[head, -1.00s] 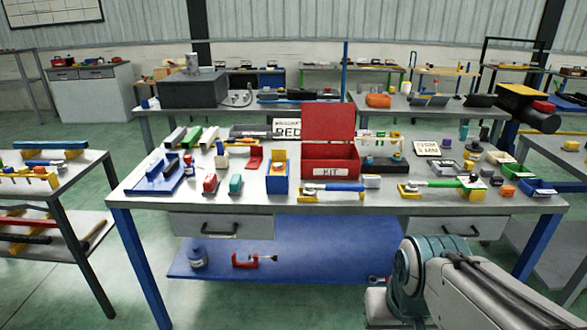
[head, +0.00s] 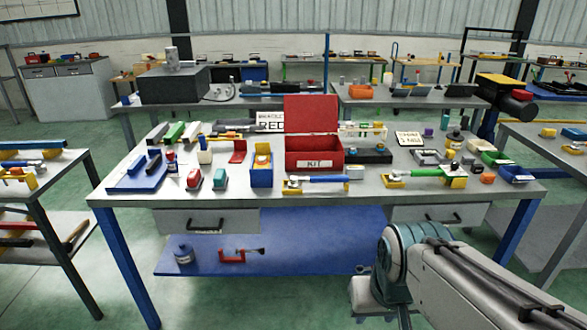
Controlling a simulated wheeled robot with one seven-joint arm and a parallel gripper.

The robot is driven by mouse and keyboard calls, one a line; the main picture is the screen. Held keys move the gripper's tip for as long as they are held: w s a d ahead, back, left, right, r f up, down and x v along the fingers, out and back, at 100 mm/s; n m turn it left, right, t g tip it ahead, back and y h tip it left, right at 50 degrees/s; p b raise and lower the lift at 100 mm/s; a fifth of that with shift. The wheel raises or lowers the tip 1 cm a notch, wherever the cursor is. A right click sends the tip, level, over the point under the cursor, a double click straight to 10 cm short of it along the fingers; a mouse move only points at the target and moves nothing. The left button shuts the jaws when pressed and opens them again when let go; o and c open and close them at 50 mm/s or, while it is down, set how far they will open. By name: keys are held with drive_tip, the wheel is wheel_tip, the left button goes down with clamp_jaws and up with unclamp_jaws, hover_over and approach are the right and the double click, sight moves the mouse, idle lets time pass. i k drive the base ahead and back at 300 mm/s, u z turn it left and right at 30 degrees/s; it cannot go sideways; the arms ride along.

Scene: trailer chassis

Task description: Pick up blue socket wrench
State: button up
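A wrench with a blue handle (head: 328,180), which looks like the blue socket wrench, lies near the front edge of the workbench (head: 230,207), just in front of the open red kit box (head: 313,163). Its silver head points left and it rests on yellow holders. A similar green-handled wrench (head: 428,172) lies to its right on yellow holders. My arm shows at the lower right, in front of the bench. My gripper itself is not in view.
A blue tray (head: 140,182), red and teal blocks, and a blue box (head: 262,176) stand left of the kit box. Small coloured bins (head: 515,174) stand at the right end. A blue lower shelf (head: 300,240) is under the bench. Green floor is open in front.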

sight(295, 182)
drive_tip(key=u, duration=0.6)
drive_tip(key=i, duration=1.75)
drive_tip(key=z, duration=0.65)
